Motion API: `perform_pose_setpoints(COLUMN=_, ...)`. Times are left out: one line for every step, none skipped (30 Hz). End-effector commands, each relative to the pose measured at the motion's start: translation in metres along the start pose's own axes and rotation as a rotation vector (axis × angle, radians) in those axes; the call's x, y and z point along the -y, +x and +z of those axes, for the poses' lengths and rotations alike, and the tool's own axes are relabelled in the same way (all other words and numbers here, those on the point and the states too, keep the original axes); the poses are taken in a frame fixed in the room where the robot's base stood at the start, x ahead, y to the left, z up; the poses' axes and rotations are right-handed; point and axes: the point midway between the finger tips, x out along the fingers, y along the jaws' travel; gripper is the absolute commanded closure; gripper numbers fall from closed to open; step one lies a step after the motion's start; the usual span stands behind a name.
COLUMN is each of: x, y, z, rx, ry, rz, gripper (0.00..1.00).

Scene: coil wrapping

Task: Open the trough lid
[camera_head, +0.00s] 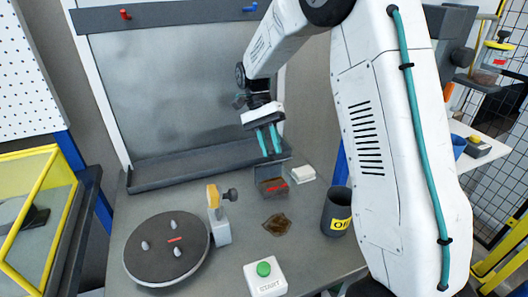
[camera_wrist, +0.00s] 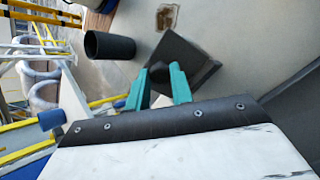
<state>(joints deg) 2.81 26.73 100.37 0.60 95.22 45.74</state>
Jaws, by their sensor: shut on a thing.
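The trough (camera_head: 272,189) is a small dark grey box on the table, with brown contents and a red mark inside. Its dark grey lid (camera_head: 285,172) stands raised at the trough's back edge, just below my gripper. In the wrist view the lid (camera_wrist: 196,57) is a dark slab reaching between and past the teal fingers. My gripper (camera_head: 271,154) points down with its fingertips at the lid's upper edge. It also shows in the wrist view (camera_wrist: 161,70), shut on the lid. The fingers and the lid hide the trough's inside there.
A white block (camera_head: 302,174) lies just right of the trough. A dark cup (camera_head: 336,212) stands further right. A brown patch (camera_head: 277,224) lies in front. A round turntable (camera_head: 167,249), an orange-topped post (camera_head: 215,215) and a START button box (camera_head: 265,277) stand nearer.

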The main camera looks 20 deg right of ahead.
Motion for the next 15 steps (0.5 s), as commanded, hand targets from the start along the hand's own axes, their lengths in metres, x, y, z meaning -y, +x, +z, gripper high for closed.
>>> perform_pose_setpoints(x=0.000, y=-0.002, z=-0.004, rx=0.024, ry=0.004, rz=0.017, gripper=1.00)
perform_pose_setpoints(x=-0.001, y=-0.003, z=-0.006, rx=0.037, ry=0.006, rz=0.028, gripper=1.00)
perform_pose_setpoints(x=-0.001, y=-0.004, z=-0.008, rx=0.054, ry=0.007, rz=0.043, gripper=1.00)
perform_pose_setpoints(x=-0.001, y=-0.005, z=-0.009, rx=0.066, ry=0.008, rz=0.053, gripper=1.00)
perform_pose_setpoints(x=-0.001, y=-0.006, z=-0.010, rx=0.076, ry=0.009, rz=0.062, gripper=1.00)
perform_pose_setpoints(x=-0.001, y=-0.007, z=-0.011, rx=0.090, ry=0.009, rz=0.075, gripper=1.00)
perform_pose_setpoints(x=-0.001, y=-0.007, z=-0.012, rx=0.098, ry=0.010, rz=0.083, gripper=1.00)
perform_pose_setpoints(x=-0.001, y=-0.008, z=-0.012, rx=0.106, ry=0.010, rz=0.090, gripper=1.00)
perform_pose_setpoints(x=-0.001, y=-0.009, z=-0.013, rx=0.115, ry=0.010, rz=0.099, gripper=1.00)
perform_pose_setpoints(x=-0.001, y=-0.009, z=-0.014, rx=0.122, ry=0.010, rz=0.105, gripper=1.00)
perform_pose_setpoints(x=-0.001, y=-0.009, z=-0.014, rx=0.127, ry=0.010, rz=0.111, gripper=1.00)
perform_pose_setpoints(x=0.000, y=-0.010, z=-0.014, rx=0.133, ry=0.010, rz=0.116, gripper=1.00)
perform_pose_setpoints(x=0.000, y=-0.010, z=-0.015, rx=0.136, ry=0.010, rz=0.119, gripper=1.00)
perform_pose_setpoints(x=0.000, y=-0.011, z=-0.015, rx=0.139, ry=0.010, rz=0.122, gripper=1.00)
perform_pose_setpoints(x=0.000, y=-0.011, z=-0.015, rx=0.142, ry=0.010, rz=0.125, gripper=1.00)
